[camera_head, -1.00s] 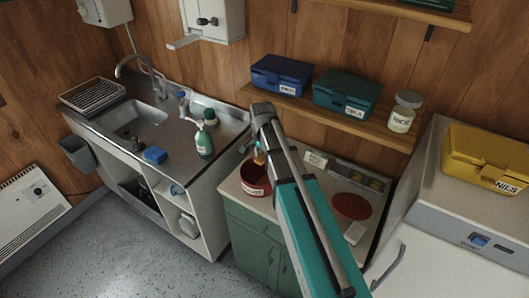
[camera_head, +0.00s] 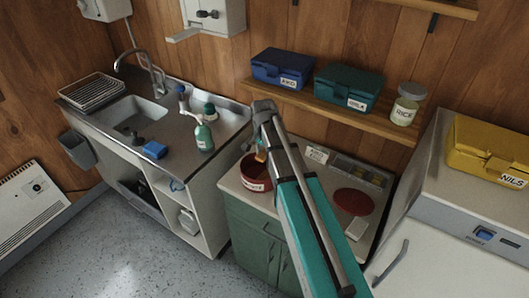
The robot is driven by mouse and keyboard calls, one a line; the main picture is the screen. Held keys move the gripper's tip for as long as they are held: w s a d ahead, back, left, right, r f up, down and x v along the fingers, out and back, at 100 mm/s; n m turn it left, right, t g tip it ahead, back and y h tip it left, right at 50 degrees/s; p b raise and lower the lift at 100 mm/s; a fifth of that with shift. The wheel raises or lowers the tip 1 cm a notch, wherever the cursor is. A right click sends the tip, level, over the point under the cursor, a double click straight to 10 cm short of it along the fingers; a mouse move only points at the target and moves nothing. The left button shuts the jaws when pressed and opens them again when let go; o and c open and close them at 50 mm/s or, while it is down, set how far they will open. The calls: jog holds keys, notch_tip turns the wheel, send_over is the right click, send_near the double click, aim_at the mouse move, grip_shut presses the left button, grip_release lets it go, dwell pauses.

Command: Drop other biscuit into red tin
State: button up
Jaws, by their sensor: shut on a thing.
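The red tin (camera_head: 257,185) stands open on the left part of the green cabinet's worktop, with a pale label on its front. My gripper (camera_head: 261,153) is above the tin's back rim, pointing down, and is partly hidden by my own arm. It is shut on a small orange-brown thing, which looks like the biscuit (camera_head: 261,156). The biscuit's shape is too small to tell. The tin's inside is dark, and I cannot tell what lies in it. A round red lid (camera_head: 353,203) lies flat on the worktop to the right.
A shelf (camera_head: 330,113) behind holds a blue box (camera_head: 281,68), a teal box (camera_head: 348,87) and a rice jar (camera_head: 405,106). A green spray bottle (camera_head: 204,138) stands on the sink counter at left. A yellow box (camera_head: 487,150) sits on the white appliance at right.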

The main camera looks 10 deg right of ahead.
aim_at(264, 153)
jog(key=shift+f+b, duration=1.6)
jog(key=shift+f, duration=0.35)
jog(key=o, duration=0.9)
jog(key=shift+r, duration=0.2)
